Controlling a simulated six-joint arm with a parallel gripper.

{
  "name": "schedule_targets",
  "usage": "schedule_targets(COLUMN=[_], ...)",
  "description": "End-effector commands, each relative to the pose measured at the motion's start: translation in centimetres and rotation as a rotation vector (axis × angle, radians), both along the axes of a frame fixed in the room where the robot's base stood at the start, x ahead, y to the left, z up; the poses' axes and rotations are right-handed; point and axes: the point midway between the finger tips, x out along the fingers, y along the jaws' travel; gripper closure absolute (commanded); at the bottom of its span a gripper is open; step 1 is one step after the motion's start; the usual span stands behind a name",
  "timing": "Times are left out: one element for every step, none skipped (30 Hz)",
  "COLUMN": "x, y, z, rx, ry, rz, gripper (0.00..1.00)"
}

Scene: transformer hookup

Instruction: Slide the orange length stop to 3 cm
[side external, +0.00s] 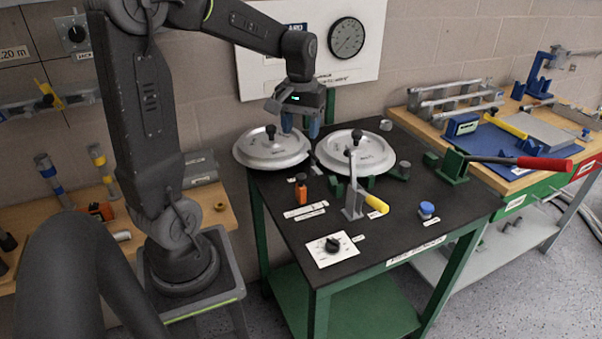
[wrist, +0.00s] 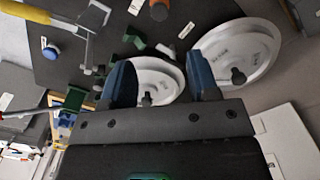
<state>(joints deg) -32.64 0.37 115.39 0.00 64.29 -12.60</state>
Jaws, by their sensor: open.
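The orange length stop (side external: 301,192), an upright orange block with a dark top, stands on the black table top in the side external view. A white scale strip (side external: 305,211) lies in front of it, its marks too small to read. In the wrist view the stop (wrist: 158,9) is cut off by the top edge. My gripper (side external: 300,126) is open and empty, above and behind the stop, near the two round lids. Its blue fingers (wrist: 161,82) stand well apart in the wrist view, with a lid between them and nothing held.
Two silver lids, a left one (side external: 268,151) and a right one (side external: 357,153), have black knobs. A grey upright lever (side external: 352,190) with a yellow handle stands right of the stop. A dial (side external: 333,246) lies in front. A red-handled lever (side external: 540,163) reaches across the right side.

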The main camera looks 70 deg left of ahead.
Motion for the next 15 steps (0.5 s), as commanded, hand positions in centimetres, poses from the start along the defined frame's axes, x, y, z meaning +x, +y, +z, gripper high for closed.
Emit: schedule_targets(x=[-0.1, -0.1, -0.1, -0.1, -0.1, -0.1, -0.1, -0.1, -0.1, -0.1, -0.1, -0.1, -0.1, -0.1, -0.1], y=[-0.1, -0.1, -0.1, -0.1, -0.1, -0.1, -0.2, -0.2, -0.2, -0.2, -0.2, -0.2, -0.2, -0.2, -0.2], z=[-0.7, -1.2, -1.9, -2.6, -3.2, -4.0, -4.7, -5.3, -6.1, -6.8, -7.4, -8.2, -8.7, -9.2, -9.9], rx=[-0.002, -0.002, -0.003, -0.004, -0.004, -0.004, -0.004, -0.004, -0.004, -0.004, -0.004, -0.004, -0.004, -0.003, -0.002], ry=[0.004, 0.004, 0.004, 0.005, 0.005, 0.005, 0.006, 0.005, 0.005, 0.006, 0.005, 0.005, 0.005, 0.004, 0.004], rz=[-0.001, -0.002, -0.002, -0.002, -0.003, -0.003, -0.003, -0.003, -0.003, -0.004, -0.004, -0.004, -0.004, -0.004, -0.004], gripper=[0.45, 0.45, 0.45, 0.45, 0.45, 0.45, 0.45, 0.45, 0.45, 0.45, 0.45, 0.45, 0.45, 0.45, 0.45])
